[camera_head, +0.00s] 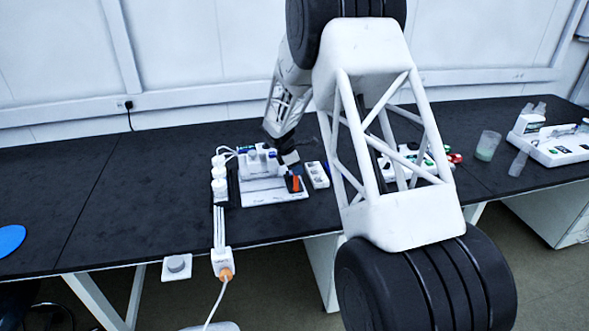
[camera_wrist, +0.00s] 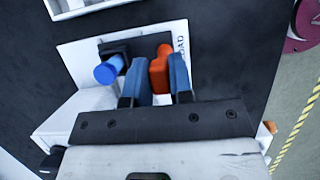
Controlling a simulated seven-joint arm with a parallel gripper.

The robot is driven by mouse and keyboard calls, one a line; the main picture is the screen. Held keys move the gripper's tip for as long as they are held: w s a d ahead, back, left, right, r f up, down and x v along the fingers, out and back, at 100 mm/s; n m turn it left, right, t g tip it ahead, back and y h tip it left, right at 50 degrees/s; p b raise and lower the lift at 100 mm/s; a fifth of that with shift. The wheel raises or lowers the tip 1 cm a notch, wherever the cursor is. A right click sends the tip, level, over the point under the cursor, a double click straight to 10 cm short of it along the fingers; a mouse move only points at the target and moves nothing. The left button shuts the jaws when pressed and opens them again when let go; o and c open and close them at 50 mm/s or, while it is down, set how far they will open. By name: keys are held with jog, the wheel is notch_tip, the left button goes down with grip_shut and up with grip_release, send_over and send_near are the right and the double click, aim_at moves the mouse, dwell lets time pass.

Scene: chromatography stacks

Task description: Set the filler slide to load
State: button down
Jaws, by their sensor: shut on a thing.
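The filler (camera_head: 262,165) is a white unit on a white base plate on the black bench. Its slide has an orange handle (camera_wrist: 159,70), which also shows in the head view (camera_head: 296,184). My gripper (camera_wrist: 158,80) has its two blue fingers on either side of the orange handle and is shut on it; it also shows in the head view (camera_head: 293,171). Beside the handle, lettering ending in "OAD" is partly visible on the white plate (camera_wrist: 182,42). A blue round part (camera_wrist: 108,71) on a dark mount sits left of the handle in the wrist view.
A white block with round wells (camera_head: 317,175) stands just right of the filler. A beaker (camera_head: 487,146) and a white rack (camera_head: 555,148) are at the far right. The bench's left side is mostly clear.

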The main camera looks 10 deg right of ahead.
jog(key=c, duration=1)
grip_release()
jog(key=shift+d, duration=0.15)
jog(key=shift+r, duration=0.1)
jog(key=v, duration=0.7)
jog(key=shift+a+r, duration=0.25)
jog(key=shift+r, duration=0.1)
